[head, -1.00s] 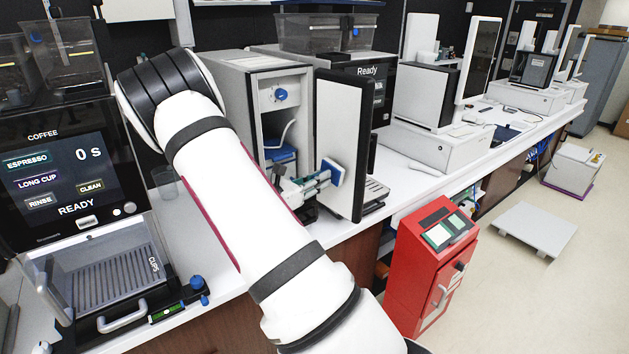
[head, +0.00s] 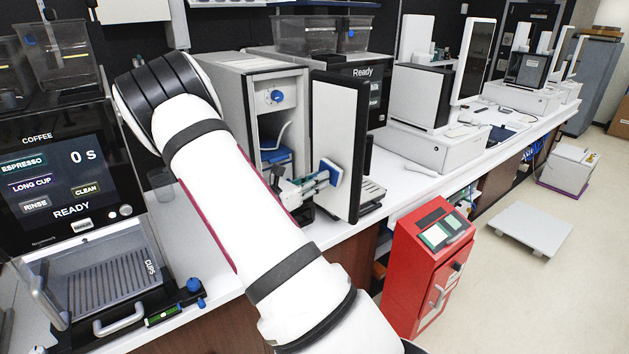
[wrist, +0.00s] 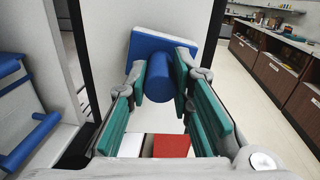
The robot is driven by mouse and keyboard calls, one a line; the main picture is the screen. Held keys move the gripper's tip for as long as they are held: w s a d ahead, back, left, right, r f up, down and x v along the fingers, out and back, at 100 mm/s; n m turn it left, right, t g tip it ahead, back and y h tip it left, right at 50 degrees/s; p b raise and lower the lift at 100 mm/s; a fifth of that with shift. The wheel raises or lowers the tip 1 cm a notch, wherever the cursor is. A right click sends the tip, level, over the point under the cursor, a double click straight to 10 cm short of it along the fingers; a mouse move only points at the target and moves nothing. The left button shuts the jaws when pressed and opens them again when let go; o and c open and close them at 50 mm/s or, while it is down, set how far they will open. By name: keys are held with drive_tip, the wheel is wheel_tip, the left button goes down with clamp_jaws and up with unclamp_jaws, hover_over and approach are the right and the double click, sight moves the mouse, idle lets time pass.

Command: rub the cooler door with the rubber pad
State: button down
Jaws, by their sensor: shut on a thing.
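The cooler door (head: 334,130) is the open white panel with a dark edge, swung out from the cooler (head: 228,110). My gripper (head: 315,183) is in front of the door's inner side. It is shut on the blue handle of the rubber pad (head: 331,173), with green finger pads on either side of the handle. In the wrist view the pad (wrist: 148,48) is a tilted blue block with a pale face at its far side, close against the white door panel (wrist: 172,14). I cannot tell for sure whether the pale face touches the door.
A blue item (head: 276,153) lies inside the open cooler. A coffee machine (head: 70,190) stands at the left, and another machine showing "Ready" (head: 362,72) is behind the door. A red cabinet (head: 428,265) stands on the floor.

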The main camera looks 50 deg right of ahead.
sight(321, 169)
drive_tip(key=shift+s+d, duration=0.1)
drive_tip(key=shift+d, duration=0.65)
idle(0.4)
drive_tip(key=shift+w+d+b, duration=0.15)
drive_tip(key=shift+w+b, duration=0.3)
drive_tip(key=shift+w, duration=0.55)
drive_tip(key=shift+w+d+b, duration=0.15)
drive_tip(key=shift+w+b, duration=0.35)
drive_tip(key=shift+w, duration=0.5)
drive_tip(key=shift+s+r+p, duration=0.1)
drive_tip(key=shift+s+p, duration=0.55)
drive_tip(key=shift+s, duration=0.4)
